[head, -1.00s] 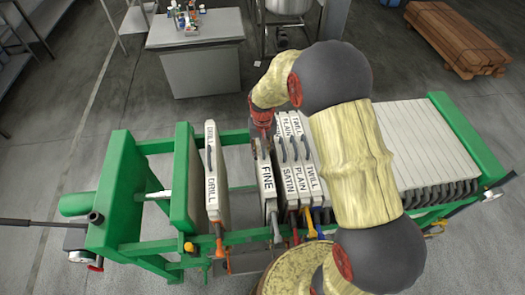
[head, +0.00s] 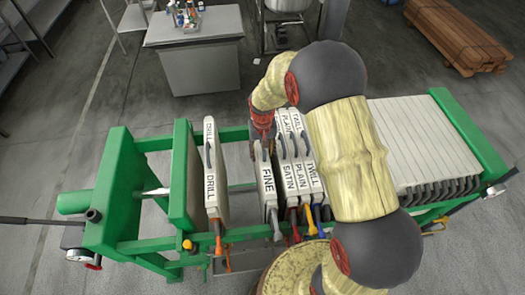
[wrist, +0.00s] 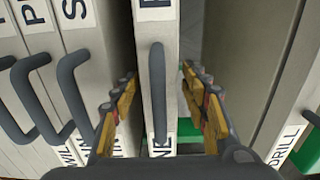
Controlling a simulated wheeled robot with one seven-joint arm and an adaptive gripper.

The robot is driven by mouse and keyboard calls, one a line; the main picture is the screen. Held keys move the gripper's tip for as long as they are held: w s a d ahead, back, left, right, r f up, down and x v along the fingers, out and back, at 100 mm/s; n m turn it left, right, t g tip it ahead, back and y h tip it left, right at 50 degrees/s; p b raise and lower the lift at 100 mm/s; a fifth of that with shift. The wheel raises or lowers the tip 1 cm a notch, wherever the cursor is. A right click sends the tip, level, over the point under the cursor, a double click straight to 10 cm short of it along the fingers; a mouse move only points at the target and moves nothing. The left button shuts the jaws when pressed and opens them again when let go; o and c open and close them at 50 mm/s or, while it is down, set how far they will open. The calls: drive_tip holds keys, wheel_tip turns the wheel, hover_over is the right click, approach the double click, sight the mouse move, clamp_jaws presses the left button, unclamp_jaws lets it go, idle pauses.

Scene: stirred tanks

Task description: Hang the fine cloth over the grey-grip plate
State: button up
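The piece labelled FINE (head: 267,180) is a narrow white-topped slab with a dark handle, standing upright in the green frame. A grey grip (head: 277,228) shows at its near lower end. I cannot tell cloth from plate there. In the wrist view its dark handle (wrist: 158,90) runs up the middle. My gripper (wrist: 162,112) is open, with one yellow-padded finger on each side of this handle and slab, with gaps visible. In the head view my gripper (head: 262,128) is at the far end of the FINE slab, partly hidden by my arm.
SATIN (head: 289,179), PLAIN (head: 302,177) and TWILL (head: 315,178) stand close together right of FINE. DRILL (head: 210,185) stands apart at left, with an orange grip (head: 225,257). A gap separates DRILL and FINE. Several plain plates (head: 420,145) fill the right of the green frame (head: 467,135).

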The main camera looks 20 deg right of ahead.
drive_tip(key=shift+o, duration=0.7)
drive_tip(key=shift+r, duration=0.1)
drive_tip(key=shift+w, duration=0.1)
wheel_tip(320, 180, up, 12)
